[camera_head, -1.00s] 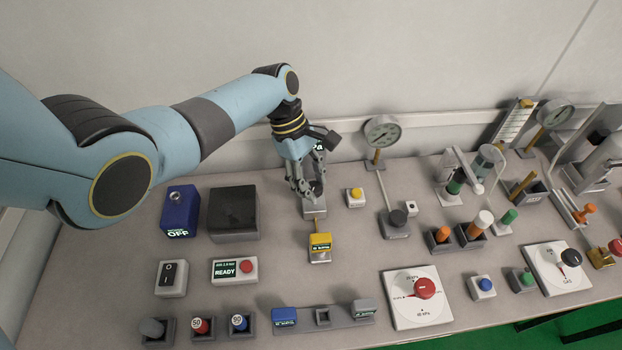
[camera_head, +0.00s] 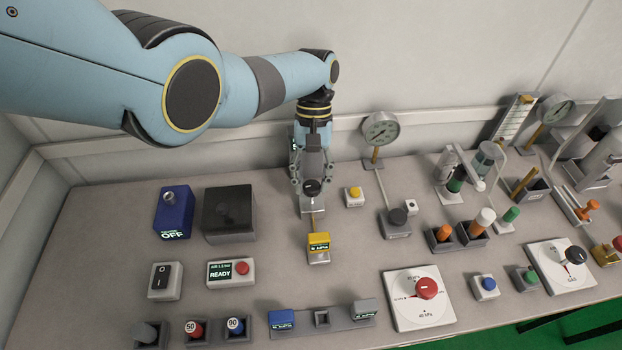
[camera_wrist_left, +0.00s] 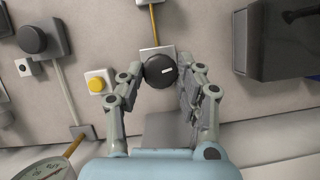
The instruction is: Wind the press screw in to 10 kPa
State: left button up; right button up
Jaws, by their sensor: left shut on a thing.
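The press screw's black round knob (camera_head: 312,187), with a white index mark, stands on a small grey block below my left gripper (camera_head: 310,178). In the left wrist view the knob (camera_wrist_left: 160,70) sits between the two fingers, and my left gripper (camera_wrist_left: 162,82) is shut on it. The screw below the knob is hidden. An orange tube runs from the block to a small yellow handheld tester (camera_head: 319,243) with a lit screen in front; its reading is too small to tell. My right gripper is not in view.
A dial gauge (camera_head: 381,128) stands right of my left gripper, with a yellow button box (camera_head: 354,196) closer by. A black box (camera_head: 229,213) and a blue OFF unit (camera_head: 173,212) stand to the left. A red-knobbed selector plate (camera_head: 418,310) lies at front right.

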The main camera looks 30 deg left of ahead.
pick_arm(q)
jog(key=m+y, duration=0.1)
jog(key=m, duration=0.2)
jog(key=shift+d, duration=0.1)
jog(key=m+y, duration=0.1)
jog(key=m, duration=0.1)
jog(key=shift+d+m+g, duration=0.1)
jog(key=shift+m+g, duration=0.2)
jog(key=m+y, duration=0.1)
jog(key=m, duration=0.1)
jog(key=shift+r+m, duration=0.1)
jog(key=shift+m, duration=0.3)
jog(key=m+y+p, duration=0.1)
jog(key=m, duration=0.1)
jog(key=shift+d+m+t, duration=0.15)
jog(key=shift+m+t, duration=0.25)
jog(key=m+t+y+p, duration=0.1)
jog(key=m+p, duration=0.1)
jog(key=m, duration=0.2)
jog(key=shift+d+r+p, duration=0.1)
jog(key=shift+d+p, duration=0.05)
jog(key=shift+p, duration=0.25)
jog(key=m+p, duration=0.1)
jog(key=m, duration=0.1)
jog(key=m+t+y+p, duration=0.1)
jog(key=m, duration=0.2)
jog(key=shift+s+t+p, duration=0.1)
jog(key=shift+t+p, duration=0.2)
jog(key=shift+p, duration=0.1)
